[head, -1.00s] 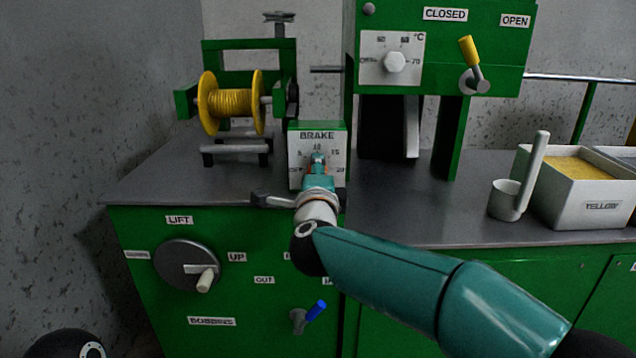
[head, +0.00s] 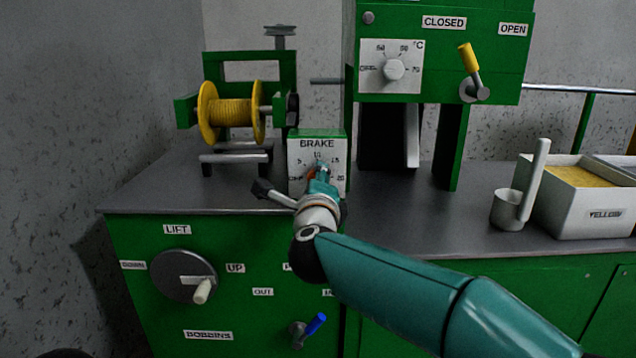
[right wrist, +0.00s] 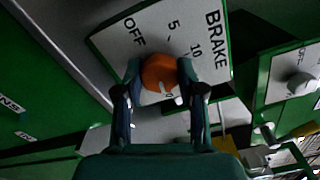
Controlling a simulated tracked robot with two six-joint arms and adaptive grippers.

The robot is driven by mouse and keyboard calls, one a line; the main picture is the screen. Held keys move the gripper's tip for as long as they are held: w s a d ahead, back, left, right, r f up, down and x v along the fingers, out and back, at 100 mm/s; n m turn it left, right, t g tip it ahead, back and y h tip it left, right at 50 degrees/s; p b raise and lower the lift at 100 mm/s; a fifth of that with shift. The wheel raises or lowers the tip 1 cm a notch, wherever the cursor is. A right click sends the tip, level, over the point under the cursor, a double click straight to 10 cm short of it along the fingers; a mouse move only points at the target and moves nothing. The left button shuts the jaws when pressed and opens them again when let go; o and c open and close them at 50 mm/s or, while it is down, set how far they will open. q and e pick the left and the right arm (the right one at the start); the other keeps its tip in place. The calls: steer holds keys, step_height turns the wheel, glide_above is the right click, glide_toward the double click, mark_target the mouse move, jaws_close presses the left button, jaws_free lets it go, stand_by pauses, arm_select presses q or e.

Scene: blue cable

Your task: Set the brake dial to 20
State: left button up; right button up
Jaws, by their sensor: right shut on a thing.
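The white brake panel (head: 303,160) stands on the bench in the head view, marked OFF, 5, 10, 15 and 20. Its orange dial (right wrist: 160,73) shows in the right wrist view, between the two fingertips of my right gripper (right wrist: 160,78). The right gripper is shut on the dial from both sides. In the head view the right gripper (head: 319,177) covers most of the dial. A small white pointer-like piece (right wrist: 178,100) shows below the dial, near a partly hidden number; its exact reading is unclear. My left gripper is not in view.
A yellow spool (head: 230,112) stands left of the brake panel. A temperature panel (head: 375,78) and a yellow-handled lever (head: 470,60) are above right. A white box (head: 595,215) and a grey cup (head: 508,210) stand on the bench (head: 420,220) at right.

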steer(key=o, duration=1.1)
steer(key=shift+f, duration=0.4)
steer(key=shift+c, duration=0.2)
steer(key=shift+o, duration=0.4)
steer(key=shift+r, duration=0.2)
steer(key=shift+s, duration=0.15)
steer(key=s, duration=1.1)
steer(key=shift+s, duration=0.35)
steer(key=shift+f, duration=0.1)
